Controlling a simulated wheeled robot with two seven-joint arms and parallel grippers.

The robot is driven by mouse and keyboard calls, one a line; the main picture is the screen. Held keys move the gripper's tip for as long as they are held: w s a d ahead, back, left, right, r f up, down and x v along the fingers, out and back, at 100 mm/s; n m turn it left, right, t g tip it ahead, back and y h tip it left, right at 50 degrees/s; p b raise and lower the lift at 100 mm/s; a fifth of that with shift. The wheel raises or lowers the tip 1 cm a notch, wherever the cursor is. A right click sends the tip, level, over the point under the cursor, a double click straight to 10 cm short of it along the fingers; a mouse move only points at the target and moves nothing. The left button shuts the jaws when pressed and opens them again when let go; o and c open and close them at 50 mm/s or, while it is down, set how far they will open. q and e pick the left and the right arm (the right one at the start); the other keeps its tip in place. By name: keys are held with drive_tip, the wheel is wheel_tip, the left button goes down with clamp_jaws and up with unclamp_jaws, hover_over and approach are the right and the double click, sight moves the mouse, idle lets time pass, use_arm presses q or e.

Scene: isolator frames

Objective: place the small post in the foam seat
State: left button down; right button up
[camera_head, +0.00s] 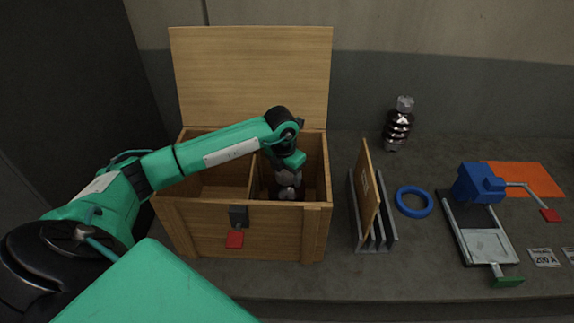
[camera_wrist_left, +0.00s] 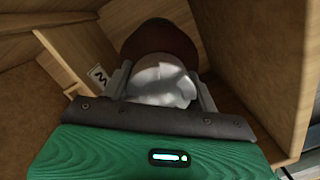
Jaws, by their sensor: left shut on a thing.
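My left gripper (camera_head: 289,178) reaches down into the right compartment of the open wooden crate (camera_head: 200,229). In the left wrist view its two fingers close on the pale grey, shiny end of the small post (camera_wrist_left: 160,82). A dark reddish-brown round part (camera_wrist_left: 160,41) shows beyond that end. The post is inside the crate walls; its far end is hidden, so I cannot tell whether it touches the bottom. The foam seat cannot be made out; the arm and crate walls hide much of the compartment. My right gripper is not in view.
The crate's lid (camera_head: 250,75) stands open behind. A divider with a number label (camera_wrist_left: 98,76) is close to the fingers. To the right are a slotted rack with a wooden board (camera_head: 368,195), a blue ring (camera_head: 413,201), a dark ribbed insulator (camera_head: 398,127) and a blue-headed device (camera_head: 478,184).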

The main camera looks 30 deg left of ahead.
use_arm(q)
drive_tip(key=shift+w+r, duration=0.1)
drive_tip(key=shift+r, duration=0.05)
drive_tip(key=shift+c, duration=2.1)
unclamp_jaws()
drive_tip(key=shift+s, duration=0.2)
drive_tip(key=r, duration=0.2)
drive_tip(key=r+b, duration=0.1)
drive_tip(key=r, duration=0.3)
drive_tip(key=shift+s+r, duration=0.1)
drive_tip(key=shift+s, duration=0.25)
drive_tip(key=r, duration=0.3)
drive_tip(key=r+b, duration=0.1)
drive_tip(key=r, duration=0.1)
drive_tip(key=shift+s, duration=0.3)
drive_tip(key=shift+r, duration=0.3)
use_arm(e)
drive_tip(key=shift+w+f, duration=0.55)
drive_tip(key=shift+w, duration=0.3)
